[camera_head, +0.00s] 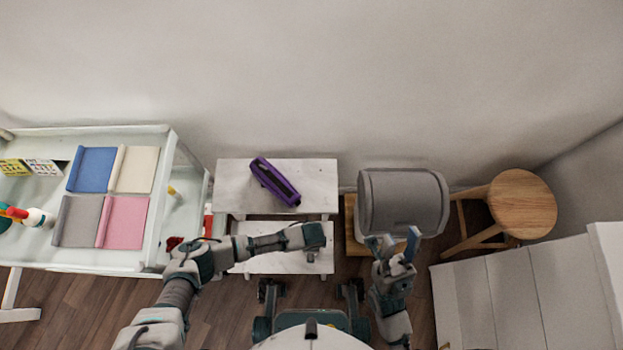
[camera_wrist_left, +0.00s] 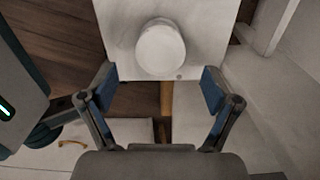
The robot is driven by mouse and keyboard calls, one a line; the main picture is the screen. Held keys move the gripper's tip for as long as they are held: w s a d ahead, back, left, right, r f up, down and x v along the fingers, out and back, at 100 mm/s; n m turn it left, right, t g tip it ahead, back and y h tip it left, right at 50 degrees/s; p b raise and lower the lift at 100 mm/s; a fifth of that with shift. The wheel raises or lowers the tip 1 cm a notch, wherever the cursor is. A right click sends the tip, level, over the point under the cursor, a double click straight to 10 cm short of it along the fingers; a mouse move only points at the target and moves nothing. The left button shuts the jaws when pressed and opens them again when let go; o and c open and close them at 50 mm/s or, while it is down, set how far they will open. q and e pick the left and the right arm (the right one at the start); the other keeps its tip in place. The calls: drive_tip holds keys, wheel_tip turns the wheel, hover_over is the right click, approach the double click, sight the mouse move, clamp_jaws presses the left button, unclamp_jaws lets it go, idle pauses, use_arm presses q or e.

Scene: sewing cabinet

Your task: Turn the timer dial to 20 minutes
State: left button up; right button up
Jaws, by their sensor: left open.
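A round white knob (camera_wrist_left: 161,48), which looks like the timer dial, sits on a flat white panel (camera_wrist_left: 120,30) in the left wrist view. I see no scale or numbers on it. My left gripper (camera_wrist_left: 158,88) is open, with its blue-padded fingertips apart below the knob in that view and nothing between them. In the head view the end of my left arm is over the white step stand, and its fingers are hidden. My right gripper (camera_head: 396,243) is open and empty in front of the grey rounded box. I cannot pick out the dial in the head view.
A white two-step stand (camera_head: 232,188) carries a purple object (camera_head: 275,182). The grey rounded box (camera_head: 402,200) stands right of it, with a wooden stool (camera_head: 518,204) farther right. A white table (camera_head: 150,215) with fabrics is left. White cabinets (camera_head: 530,295) fill the lower right.

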use_arm(q)
wheel_tip(320, 180, up, 8)
drive_tip(key=shift+f, duration=0.2)
idle(0.3)
drive_tip(key=shift+d, duration=0.1)
